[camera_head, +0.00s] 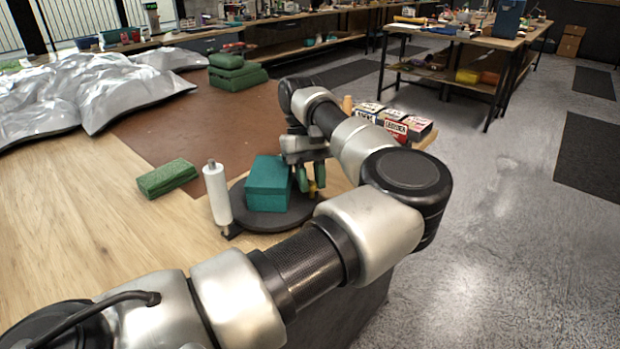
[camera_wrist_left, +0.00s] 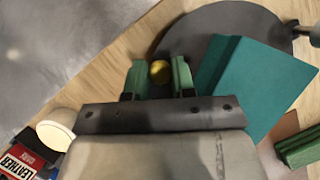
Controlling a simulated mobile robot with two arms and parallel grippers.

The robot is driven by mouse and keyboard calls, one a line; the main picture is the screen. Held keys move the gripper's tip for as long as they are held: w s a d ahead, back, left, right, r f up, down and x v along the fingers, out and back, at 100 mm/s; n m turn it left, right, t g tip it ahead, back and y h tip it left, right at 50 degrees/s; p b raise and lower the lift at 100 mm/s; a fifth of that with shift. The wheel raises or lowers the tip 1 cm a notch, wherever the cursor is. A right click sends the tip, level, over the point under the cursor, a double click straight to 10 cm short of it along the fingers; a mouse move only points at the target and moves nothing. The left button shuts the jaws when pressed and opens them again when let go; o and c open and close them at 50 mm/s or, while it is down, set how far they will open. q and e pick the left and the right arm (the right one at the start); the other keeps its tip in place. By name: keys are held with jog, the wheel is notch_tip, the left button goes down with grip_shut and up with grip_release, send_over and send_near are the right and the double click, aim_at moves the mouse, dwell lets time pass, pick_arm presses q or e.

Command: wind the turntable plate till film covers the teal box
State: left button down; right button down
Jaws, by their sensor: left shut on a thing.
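The teal box (camera_head: 268,183) sits on the round dark turntable plate (camera_head: 272,222), and its visible faces are plain teal. The box (camera_wrist_left: 252,82) and plate (camera_wrist_left: 215,24) also show in the left wrist view. A white film roll (camera_head: 217,193) stands upright on a holder at the plate's left edge. My left gripper (camera_head: 309,184) is at the plate's right side, beside the box. In the left wrist view its green fingers (camera_wrist_left: 160,80) are shut on a yellow knob (camera_wrist_left: 160,71) at the plate's edge. My right gripper is not in view.
A green block (camera_head: 167,179) lies left of the roll. Small boxes (camera_head: 395,124) stand at the table's right edge behind my left arm. The table's left front is clear.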

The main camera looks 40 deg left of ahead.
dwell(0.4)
pick_arm(q)
jog(key=c, duration=1.2)
grip_release()
jog(key=shift+r, duration=0.1)
